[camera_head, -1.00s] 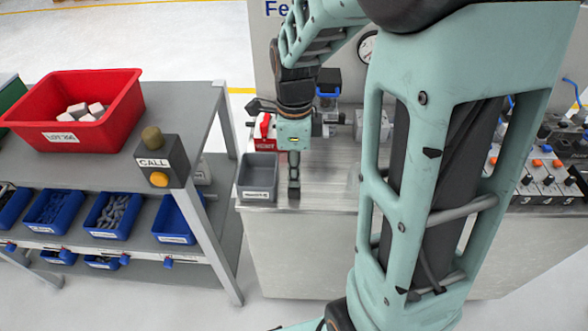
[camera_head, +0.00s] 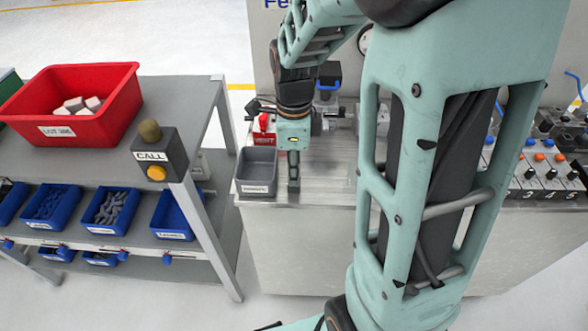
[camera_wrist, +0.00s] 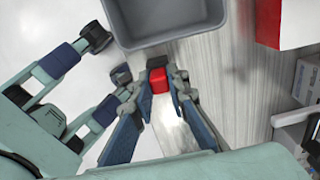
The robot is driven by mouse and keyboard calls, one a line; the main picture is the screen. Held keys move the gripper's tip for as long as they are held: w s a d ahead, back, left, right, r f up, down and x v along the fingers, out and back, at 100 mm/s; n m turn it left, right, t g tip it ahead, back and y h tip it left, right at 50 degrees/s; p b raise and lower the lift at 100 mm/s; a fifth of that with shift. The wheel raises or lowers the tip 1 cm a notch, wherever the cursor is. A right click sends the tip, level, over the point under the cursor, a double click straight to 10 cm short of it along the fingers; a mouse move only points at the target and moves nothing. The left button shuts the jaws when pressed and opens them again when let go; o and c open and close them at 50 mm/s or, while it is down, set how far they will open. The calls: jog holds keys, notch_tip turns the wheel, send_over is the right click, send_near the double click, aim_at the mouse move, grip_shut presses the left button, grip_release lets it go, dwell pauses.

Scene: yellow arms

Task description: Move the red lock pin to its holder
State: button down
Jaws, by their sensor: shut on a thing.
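My gripper (camera_head: 294,186) points down over the steel worktop, just right of the small grey bin, near the worktop's front edge. In the wrist view my gripper (camera_wrist: 154,80) is shut on a small red piece, which I take for the red lock pin (camera_wrist: 158,80). Only its red end shows between the fingertips; its full shape is hidden. In the head view the fingers hide it. I cannot make out which thing is the pin's holder.
The small grey bin (camera_head: 257,187) stands left of my gripper; its rim is close ahead in the wrist view (camera_wrist: 222,22). A red-and-white block (camera_head: 264,140) stands behind the bin. A grey shelf cart (camera_head: 212,100) with a red crate (camera_head: 105,122) and a call box (camera_head: 160,155) is at left.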

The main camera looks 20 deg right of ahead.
jog(key=shift+f, duration=0.1)
jog(key=c, duration=1.8)
grip_release()
notch_tip(320, 180, up, 9)
jog(key=p, duration=0.8)
